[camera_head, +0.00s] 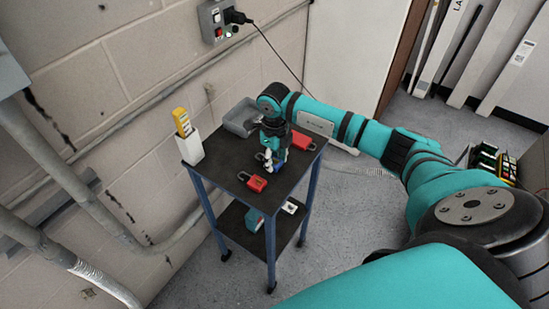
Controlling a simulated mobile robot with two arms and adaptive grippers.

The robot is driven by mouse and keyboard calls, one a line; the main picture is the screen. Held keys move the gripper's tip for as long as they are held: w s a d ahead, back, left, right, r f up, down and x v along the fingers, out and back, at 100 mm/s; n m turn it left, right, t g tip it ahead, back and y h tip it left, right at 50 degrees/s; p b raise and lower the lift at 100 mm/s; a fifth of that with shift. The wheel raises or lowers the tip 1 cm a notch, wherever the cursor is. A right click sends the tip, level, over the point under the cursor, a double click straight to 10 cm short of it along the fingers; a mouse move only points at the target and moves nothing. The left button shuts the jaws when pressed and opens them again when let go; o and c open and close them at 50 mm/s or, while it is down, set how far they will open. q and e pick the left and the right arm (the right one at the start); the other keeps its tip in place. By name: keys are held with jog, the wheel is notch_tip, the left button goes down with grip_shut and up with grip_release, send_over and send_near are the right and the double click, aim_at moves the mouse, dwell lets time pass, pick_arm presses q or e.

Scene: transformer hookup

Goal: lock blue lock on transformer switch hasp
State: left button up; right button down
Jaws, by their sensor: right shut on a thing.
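My right gripper (275,165) reaches in from the right and points down over the small cart's dark top. It is shut on the blue lock (280,166), of which only a small blue patch shows between and beside the fingers. I cannot tell whether the lock still touches the cart top. A red padlock (257,184) lies on the cart just in front of the gripper. The transformer switch hasp cannot be made out in this view. My left gripper is not in view.
The cart (230,173) stands near a block wall. It also holds a grey bin (240,117), a red item (302,141) and a white holder (190,147) with a yellow device (182,122). Conduits (75,195) run along the wall at left. Floor in front is clear.

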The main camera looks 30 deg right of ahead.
jog(key=c, duration=0.7)
grip_release()
jog(key=shift+r+p, duration=1.65)
jog(key=shift+r, duration=0.95)
notch_tip(320, 180, up, 12)
jog(key=shift+f, duration=0.1)
